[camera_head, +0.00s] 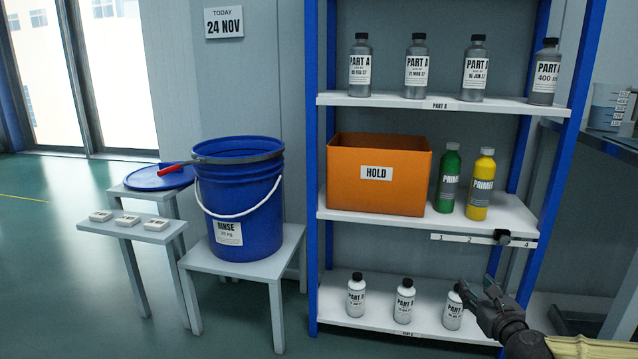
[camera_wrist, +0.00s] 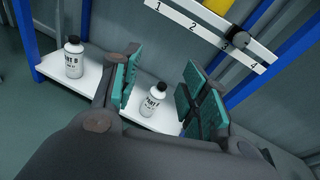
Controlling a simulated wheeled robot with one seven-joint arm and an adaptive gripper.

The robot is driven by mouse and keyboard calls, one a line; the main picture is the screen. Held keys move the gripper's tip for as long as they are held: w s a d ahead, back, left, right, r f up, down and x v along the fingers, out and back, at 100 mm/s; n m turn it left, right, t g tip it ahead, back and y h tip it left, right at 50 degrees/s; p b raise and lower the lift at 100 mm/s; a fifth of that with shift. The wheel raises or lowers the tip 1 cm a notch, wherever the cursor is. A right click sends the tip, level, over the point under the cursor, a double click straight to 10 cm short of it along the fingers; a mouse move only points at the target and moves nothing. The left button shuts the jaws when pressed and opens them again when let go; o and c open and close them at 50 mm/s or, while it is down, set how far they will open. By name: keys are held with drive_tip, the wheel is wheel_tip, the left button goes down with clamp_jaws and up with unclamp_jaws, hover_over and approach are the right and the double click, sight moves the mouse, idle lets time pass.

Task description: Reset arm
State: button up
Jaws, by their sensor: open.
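My gripper (camera_head: 483,296) is open and empty at the right end of the bottom shelf, close to the rightmost white bottle (camera_head: 453,307). In the wrist view my gripper (camera_wrist: 162,88) has its teal finger pads spread wide. A white bottle with a black cap (camera_wrist: 152,100) shows in the gap between them, standing on the shelf beyond. Whether a finger touches the bottle cannot be told. Another white bottle (camera_wrist: 73,60) stands farther left in the wrist view.
Bottom shelf (camera_head: 380,323) holds white bottles. Above are an orange HOLD box (camera_head: 378,185), green bottle (camera_head: 447,180), yellow bottle (camera_head: 481,186) and numbered strip with black slider (camera_head: 502,237). Grey bottles (camera_head: 415,68) stand on top. Left: blue RINSE bucket (camera_head: 237,195), blue lid (camera_head: 150,180). Left floor is clear.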

drive_tip(key=s+a+f+n+g+y+p, duration=0.2)
drive_tip(key=s+a+f+n+g+p, duration=0.15)
drive_tip(key=s+a+f+n, duration=0.5)
drive_tip(key=s+a+f+n+g+y+p, duration=0.25)
drive_tip(key=s+a+f+n+g, duration=0.3)
drive_tip(key=a+f+n, duration=0.5)
drive_tip(key=s+a+f+n+g+p, duration=0.2)
drive_tip(key=s+f+n+g+p, duration=0.3)
drive_tip(key=s, duration=0.8)
drive_tip(key=s+d+f+n+g+h+p, duration=0.1)
drive_tip(key=s+d+n+h, duration=0.1)
drive_tip(key=s+n, duration=0.4)
drive_tip(key=s+d+f+n+g+h+p, duration=0.1)
drive_tip(key=s+d+n+h+p, duration=0.15)
drive_tip(key=s+n, duration=0.4)
wheel_tip(320, 180, up, 38)
drive_tip(key=s+m+p, duration=0.1)
drive_tip(key=m+p, duration=0.1)
drive_tip(key=p, duration=3.5)
drive_tip(key=shift+s+d+f+y, duration=0.15)
drive_tip(key=shift+d+f+y, duration=0.1)
drive_tip(key=shift+y, duration=0.15)
